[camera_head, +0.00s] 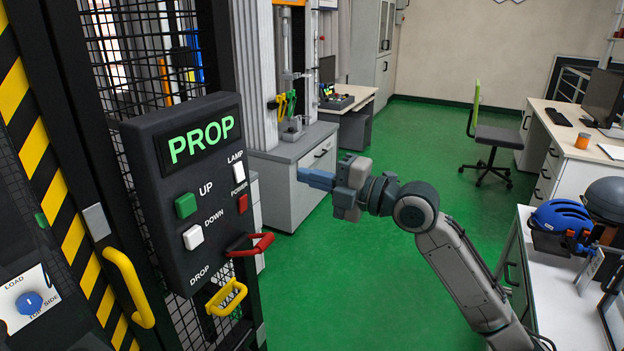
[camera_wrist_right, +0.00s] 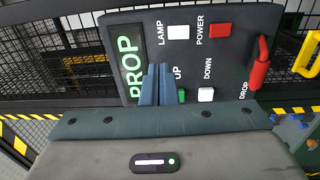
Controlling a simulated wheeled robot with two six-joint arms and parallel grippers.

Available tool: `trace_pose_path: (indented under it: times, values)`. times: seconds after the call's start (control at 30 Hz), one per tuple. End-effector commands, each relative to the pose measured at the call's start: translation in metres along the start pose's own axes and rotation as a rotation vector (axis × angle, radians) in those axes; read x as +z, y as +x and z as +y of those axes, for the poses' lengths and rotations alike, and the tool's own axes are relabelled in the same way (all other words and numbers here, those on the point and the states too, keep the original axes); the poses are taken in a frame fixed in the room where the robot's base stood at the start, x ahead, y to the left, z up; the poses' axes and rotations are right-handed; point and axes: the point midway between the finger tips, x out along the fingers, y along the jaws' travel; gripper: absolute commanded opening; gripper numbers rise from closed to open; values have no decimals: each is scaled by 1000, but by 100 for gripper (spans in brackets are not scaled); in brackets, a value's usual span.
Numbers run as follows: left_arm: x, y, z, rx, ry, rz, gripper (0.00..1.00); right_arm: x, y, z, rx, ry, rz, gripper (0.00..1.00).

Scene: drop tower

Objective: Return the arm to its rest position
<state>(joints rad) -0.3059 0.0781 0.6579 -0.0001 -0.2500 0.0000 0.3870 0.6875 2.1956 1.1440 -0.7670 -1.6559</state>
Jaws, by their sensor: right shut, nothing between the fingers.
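My right arm (camera_head: 465,275) reaches in from the lower right in the head view. My right gripper (camera_head: 312,178) points left toward the control panel, in open air to the panel's right. Its blue fingers are shut with nothing between them. In the right wrist view the closed fingers (camera_wrist_right: 155,86) overlap the panel between its lit display and the UP label, partly hiding the green UP button (camera_wrist_right: 181,95). The black control panel (camera_head: 180,185) has a green lit display reading PROP. My left gripper is not in view.
A red DROP lever (camera_head: 255,244) and yellow handles (camera_head: 130,288) stick out at the panel and cage. A white bench (camera_head: 565,310) with a blue helmet (camera_head: 560,216) stands at the right, near my arm. Green floor (camera_head: 350,290) is clear between them.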

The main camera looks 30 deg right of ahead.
Motion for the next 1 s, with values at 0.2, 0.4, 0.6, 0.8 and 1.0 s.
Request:
trace_pose_path:
  times: [0.2,0.4,0.6,0.8,1.0]
  values:
    - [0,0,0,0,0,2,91,0,0,0,0,0,0,0]
    - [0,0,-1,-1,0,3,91,1,1,-1,-1,5,-3,0]
    - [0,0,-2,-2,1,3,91,46,10,-52,-37,177,-108,0]
    - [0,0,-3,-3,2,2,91,119,10,-182,-114,515,-339,0]
    - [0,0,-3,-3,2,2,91,152,-19,-330,-193,795,-570,0]
